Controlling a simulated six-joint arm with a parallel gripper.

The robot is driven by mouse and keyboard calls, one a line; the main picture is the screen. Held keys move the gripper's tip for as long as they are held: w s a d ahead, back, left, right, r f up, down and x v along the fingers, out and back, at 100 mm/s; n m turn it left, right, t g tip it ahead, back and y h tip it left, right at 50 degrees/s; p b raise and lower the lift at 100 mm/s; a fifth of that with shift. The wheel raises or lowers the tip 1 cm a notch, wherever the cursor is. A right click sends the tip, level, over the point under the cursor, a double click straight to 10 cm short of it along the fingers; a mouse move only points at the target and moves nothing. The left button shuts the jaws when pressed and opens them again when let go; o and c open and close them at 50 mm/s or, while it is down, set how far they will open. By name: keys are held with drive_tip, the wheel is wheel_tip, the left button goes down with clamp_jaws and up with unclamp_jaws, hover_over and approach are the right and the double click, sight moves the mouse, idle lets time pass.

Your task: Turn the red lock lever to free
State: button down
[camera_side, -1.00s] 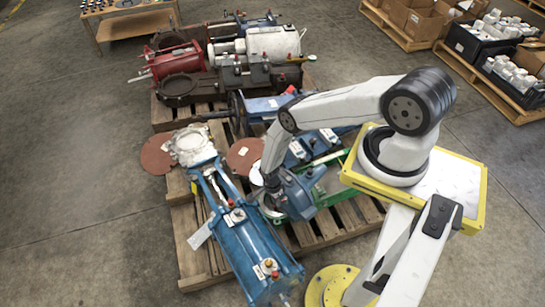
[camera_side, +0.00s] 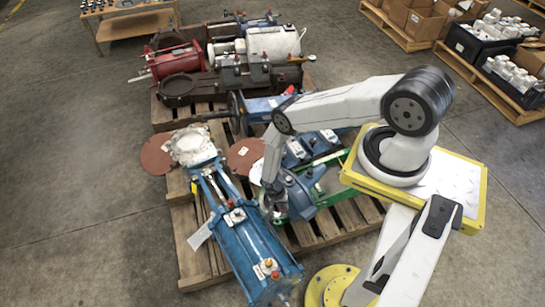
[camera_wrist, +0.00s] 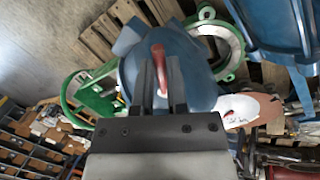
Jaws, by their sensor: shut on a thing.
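In the wrist view, the red lock lever (camera_wrist: 158,62) stands between the two dark fingers of my gripper (camera_wrist: 163,75). It is curved, and its upper end shows past the fingertips. Behind it is a rounded blue housing (camera_wrist: 196,62). In the side view, my gripper (camera_side: 272,200) reaches down beside blue equipment (camera_side: 300,196) on the pallet. The lever cannot be made out there, and the lever's base and any free or locked marking are hidden.
A long blue cylinder unit (camera_side: 250,250) lies to the left of my gripper on the wooden pallet (camera_side: 188,245). Green-framed parts (camera_side: 335,162) are close on the right. Open floor lies at left.

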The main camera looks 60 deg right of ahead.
idle(0.5)
drive_tip(key=c, duration=0.7)
unclamp_jaws()
drive_tip(key=shift+o, duration=0.2)
drive_tip(key=shift+r, duration=0.15)
drive_tip(key=v, duration=0.7)
drive_tip(key=shift+r, duration=0.25)
drive_tip(key=shift+w, duration=0.1)
